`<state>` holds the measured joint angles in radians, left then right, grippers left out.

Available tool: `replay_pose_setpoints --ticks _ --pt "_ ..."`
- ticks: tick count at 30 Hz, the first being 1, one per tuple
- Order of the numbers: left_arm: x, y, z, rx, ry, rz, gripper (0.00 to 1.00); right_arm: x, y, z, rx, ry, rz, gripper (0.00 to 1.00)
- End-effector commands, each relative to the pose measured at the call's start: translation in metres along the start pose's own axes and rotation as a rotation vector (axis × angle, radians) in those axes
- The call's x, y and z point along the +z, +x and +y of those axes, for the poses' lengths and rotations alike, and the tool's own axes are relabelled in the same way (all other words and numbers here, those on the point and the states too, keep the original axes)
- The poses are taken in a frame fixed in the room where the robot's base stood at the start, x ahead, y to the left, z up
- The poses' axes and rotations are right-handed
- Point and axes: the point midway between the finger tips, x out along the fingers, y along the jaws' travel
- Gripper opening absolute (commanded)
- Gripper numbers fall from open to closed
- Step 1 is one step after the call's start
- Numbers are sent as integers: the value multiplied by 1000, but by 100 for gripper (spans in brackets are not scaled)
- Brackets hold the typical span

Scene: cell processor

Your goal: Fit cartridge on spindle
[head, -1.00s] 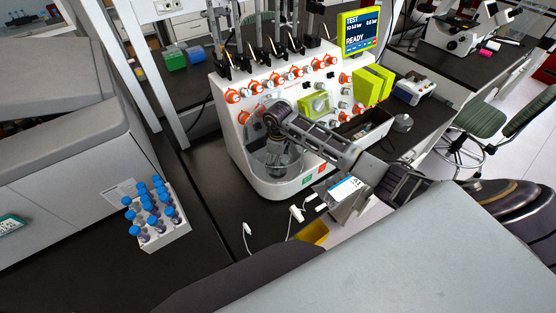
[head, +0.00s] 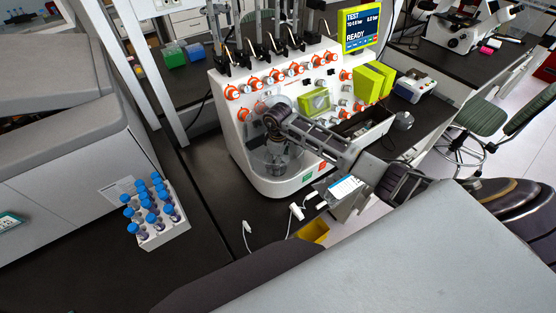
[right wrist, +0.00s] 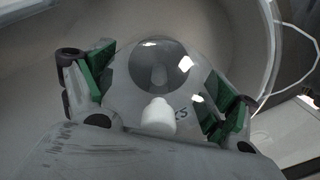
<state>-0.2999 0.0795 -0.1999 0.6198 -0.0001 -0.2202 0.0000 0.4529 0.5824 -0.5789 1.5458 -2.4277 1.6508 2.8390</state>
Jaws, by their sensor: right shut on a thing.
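The cartridge (right wrist: 160,95) is a clear, dome-shaped piece with a white stub, seen close up in the right wrist view. My right gripper (right wrist: 160,92) is shut on it, with green-padded fingers on either side. In the head view my right gripper (head: 279,140) reaches down over the round, clear-walled chamber (head: 262,168) at the front of the white cell processor (head: 237,150). The spindle is hidden beneath the gripper and cartridge, so I cannot tell whether the cartridge touches it. My left gripper is not in view.
A rack of blue-capped tubes (head: 172,234) stands on the dark bench to the left. Orange-ringed knobs and a green-framed screen (head: 360,30) are on the processor. White fittings on tubes (head: 296,211) lie near the front bench edge.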

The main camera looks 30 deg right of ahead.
Motion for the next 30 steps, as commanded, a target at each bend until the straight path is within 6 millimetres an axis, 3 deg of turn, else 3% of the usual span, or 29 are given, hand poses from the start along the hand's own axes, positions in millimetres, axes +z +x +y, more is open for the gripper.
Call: replay_pose_setpoints --ticks 29,30 --pt "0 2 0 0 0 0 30 0 6 0 0 0 1 44" --pt "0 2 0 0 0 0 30 0 6 0 0 0 1 90"
